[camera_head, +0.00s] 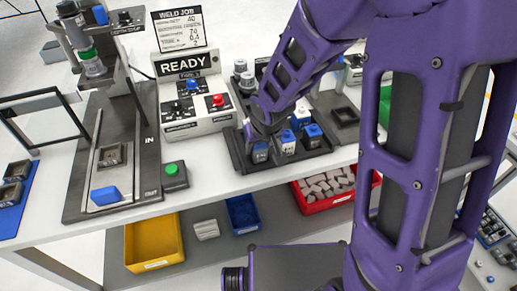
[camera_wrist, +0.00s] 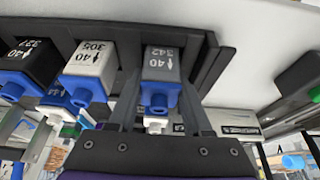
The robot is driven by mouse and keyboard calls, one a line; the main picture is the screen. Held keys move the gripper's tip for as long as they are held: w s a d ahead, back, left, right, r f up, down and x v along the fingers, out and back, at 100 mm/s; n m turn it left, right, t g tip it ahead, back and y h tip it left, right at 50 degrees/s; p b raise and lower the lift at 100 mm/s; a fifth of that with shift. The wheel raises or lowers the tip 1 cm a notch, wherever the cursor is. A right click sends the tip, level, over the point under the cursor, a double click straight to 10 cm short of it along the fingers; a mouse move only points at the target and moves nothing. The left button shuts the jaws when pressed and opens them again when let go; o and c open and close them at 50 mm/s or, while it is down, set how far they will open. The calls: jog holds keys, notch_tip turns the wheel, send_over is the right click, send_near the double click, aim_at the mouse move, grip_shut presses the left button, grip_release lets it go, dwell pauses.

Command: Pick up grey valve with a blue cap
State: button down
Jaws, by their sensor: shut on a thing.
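A grey valve with a blue cap, marked 40 and 342, shows in the wrist view (camera_wrist: 163,63) between the two fingers of my gripper (camera_wrist: 160,98). The fingers are shut on it from both sides. In the head view the valve (camera_head: 260,155) is at the front left of a dark rack (camera_head: 240,155), with my gripper (camera_head: 262,128) over it. The valve is still at the rack's row; I cannot tell whether it is lifted. Beside it are a light valve with a blue cap (camera_wrist: 92,65) and a dark one (camera_wrist: 28,62).
A READY control box (camera_head: 190,95) stands left of the rack, and a press-like stand (camera_head: 115,150) is farther left. A green-button box (camera_head: 174,177) lies between. Yellow (camera_head: 153,243), blue and red (camera_head: 340,197) bins sit on the lower shelf. The white tabletop before the rack is clear.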

notch_tip(320, 180, up, 9)
jog(key=p, duration=0.3)
jog(key=shift+r, duration=0.5)
jog(key=shift+a, duration=0.1)
